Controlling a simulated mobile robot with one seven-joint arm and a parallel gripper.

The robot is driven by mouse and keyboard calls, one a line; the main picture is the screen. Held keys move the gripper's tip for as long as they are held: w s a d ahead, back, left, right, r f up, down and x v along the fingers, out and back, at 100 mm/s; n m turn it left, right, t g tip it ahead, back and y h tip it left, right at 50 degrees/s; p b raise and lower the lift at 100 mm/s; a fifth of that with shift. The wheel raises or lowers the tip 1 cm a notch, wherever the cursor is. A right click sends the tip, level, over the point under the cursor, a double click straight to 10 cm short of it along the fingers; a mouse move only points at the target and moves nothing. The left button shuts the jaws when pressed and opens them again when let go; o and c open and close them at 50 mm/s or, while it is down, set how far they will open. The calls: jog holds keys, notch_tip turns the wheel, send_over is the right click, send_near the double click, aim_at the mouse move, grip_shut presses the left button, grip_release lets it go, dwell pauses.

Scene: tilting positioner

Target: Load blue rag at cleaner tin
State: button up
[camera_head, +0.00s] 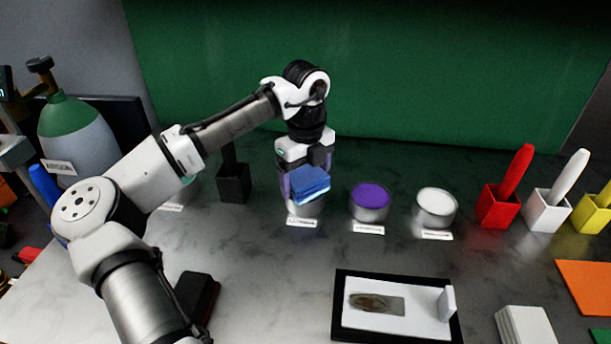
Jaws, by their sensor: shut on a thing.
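The blue rag (311,184) is a folded block held in my gripper (306,172). My gripper points down and is shut on the rag, above a round tin (305,208) with a white label in front of it. The rag hides most of this tin, including its opening, so I cannot tell whether they touch. To the right stand a tin with purple contents (369,199) and a tin with white contents (436,205), each with a label too small to read. Another tin is partly hidden behind my arm at the left.
A black holder (233,185) stands left of my gripper. Red (497,207), white (545,211) and yellow holders stand at the right. A black-framed tray (345,325) with a stained plate lies in front. A gas cylinder (80,140) stands at the left. Bare table lies between tins and tray.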

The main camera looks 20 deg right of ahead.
aim_at(306, 175)
notch_tip(306, 175, up, 7)
jog(key=p, duration=0.7)
dwell(0.8)
